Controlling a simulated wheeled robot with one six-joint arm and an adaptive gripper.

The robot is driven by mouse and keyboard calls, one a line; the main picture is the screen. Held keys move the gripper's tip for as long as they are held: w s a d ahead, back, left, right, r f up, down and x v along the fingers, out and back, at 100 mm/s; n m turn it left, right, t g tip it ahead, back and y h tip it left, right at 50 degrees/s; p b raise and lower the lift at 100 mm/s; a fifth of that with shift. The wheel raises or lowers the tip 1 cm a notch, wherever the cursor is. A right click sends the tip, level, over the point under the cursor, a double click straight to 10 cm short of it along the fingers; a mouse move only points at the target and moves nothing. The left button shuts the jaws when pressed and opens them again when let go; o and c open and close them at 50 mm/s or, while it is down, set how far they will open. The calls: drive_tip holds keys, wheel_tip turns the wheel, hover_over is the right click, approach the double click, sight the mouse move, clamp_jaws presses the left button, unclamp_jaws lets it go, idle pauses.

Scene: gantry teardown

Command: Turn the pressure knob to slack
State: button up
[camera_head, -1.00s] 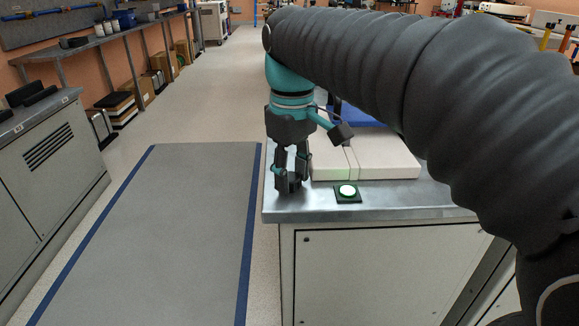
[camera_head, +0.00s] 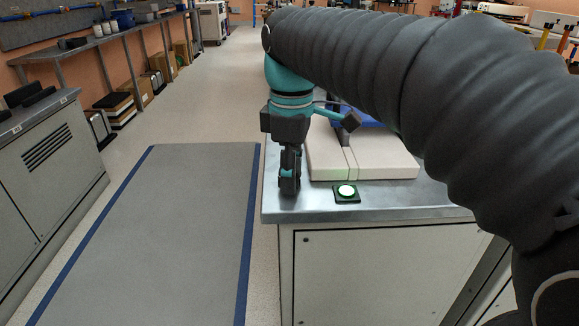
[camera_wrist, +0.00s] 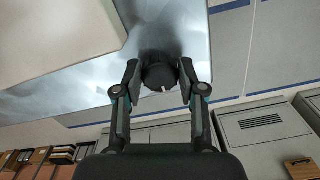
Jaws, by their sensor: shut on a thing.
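The pressure knob (camera_wrist: 160,76) is a dark round knob with a small pale mark at its lower edge, near the corner of the metal worktop. In the wrist view the two fingers of my gripper (camera_wrist: 160,84) close on it from both sides. In the head view my gripper (camera_head: 289,188) points down at the front left corner of the worktop (camera_head: 400,202). The knob is hidden behind the fingers there, and I cannot tell its setting.
A square button with a lit white top (camera_head: 347,192) sits right of my gripper. A pale slab (camera_head: 375,165) lies behind it, with a blue part (camera_head: 367,118) farther back. The floor mat (camera_head: 190,220) to the left is clear.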

idle(0.3)
drive_tip(key=o, duration=1.1)
drive_tip(key=shift+o, duration=0.2)
wheel_tip(320, 180, up, 12)
